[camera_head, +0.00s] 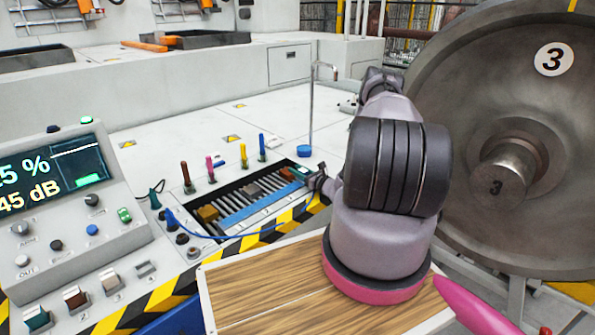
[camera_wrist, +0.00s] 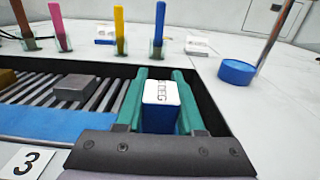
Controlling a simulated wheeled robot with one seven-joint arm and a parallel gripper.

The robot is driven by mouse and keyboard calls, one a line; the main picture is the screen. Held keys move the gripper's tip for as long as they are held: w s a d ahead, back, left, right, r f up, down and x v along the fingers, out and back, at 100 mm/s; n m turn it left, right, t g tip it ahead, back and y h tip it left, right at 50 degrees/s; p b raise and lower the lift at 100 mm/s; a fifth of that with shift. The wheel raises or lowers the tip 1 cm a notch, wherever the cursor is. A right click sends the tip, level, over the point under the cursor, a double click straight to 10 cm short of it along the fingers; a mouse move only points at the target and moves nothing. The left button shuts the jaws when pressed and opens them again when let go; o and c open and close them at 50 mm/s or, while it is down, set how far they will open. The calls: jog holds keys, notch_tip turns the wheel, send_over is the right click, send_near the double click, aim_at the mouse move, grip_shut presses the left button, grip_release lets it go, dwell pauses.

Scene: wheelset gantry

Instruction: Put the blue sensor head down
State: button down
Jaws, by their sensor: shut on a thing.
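The blue sensor head (camera_wrist: 160,108) is a small block with blue sides and a white, lettered top. It is between the two green fingers of my gripper (camera_wrist: 163,76), which is shut on it. In the wrist view it appears within the right end of a black-rimmed tray (camera_wrist: 215,100). I cannot tell whether it touches the tray floor. In the head view my gripper (camera_head: 318,182) is small and partly hidden by my arm, at the right end of the same tray (camera_head: 205,237).
A large wheel (camera_head: 480,90) stands right, and a control box (camera_head: 75,215) left.

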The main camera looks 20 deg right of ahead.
jog(key=c, duration=0.5)
grip_release()
